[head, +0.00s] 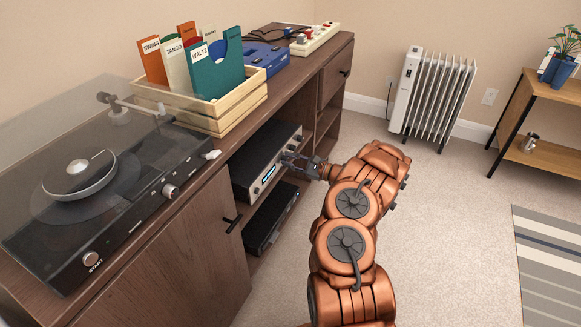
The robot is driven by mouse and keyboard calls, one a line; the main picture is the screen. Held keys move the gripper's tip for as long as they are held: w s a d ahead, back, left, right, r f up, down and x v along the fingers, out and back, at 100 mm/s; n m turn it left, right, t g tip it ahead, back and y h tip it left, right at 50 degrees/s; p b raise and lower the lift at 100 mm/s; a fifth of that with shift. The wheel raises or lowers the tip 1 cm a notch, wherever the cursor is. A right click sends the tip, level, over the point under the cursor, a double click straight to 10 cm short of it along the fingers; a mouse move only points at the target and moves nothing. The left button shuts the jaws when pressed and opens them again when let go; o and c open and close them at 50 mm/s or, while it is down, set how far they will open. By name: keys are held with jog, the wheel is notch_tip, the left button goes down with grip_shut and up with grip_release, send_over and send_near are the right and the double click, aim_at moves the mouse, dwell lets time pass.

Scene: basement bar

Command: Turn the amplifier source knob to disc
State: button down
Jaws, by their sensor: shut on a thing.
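The amplifier (262,150) is a dark box with a silver front and a small lit display (266,178). It sits on an open shelf of the wooden cabinet, at the middle of the head view. My gripper (287,160) is at the right part of the amplifier's front and is shut on a knob there. The fingers cover the knob, so its pointer and any source labels cannot be read. My copper arm reaches in from the lower right.
A second dark device (270,217) sits on the shelf below. A turntable (110,190) under a clear cover and a wooden record crate (238,103) stand on top. A cabinet door with a black handle (233,217) is at left. Carpet (440,220) on the right is clear.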

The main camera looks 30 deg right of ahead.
jog(key=shift+n+b, duration=2.4)
jog(key=shift+b, duration=0.05)
jog(key=c, duration=1)
grip_release()
jog(key=v, duration=1.2)
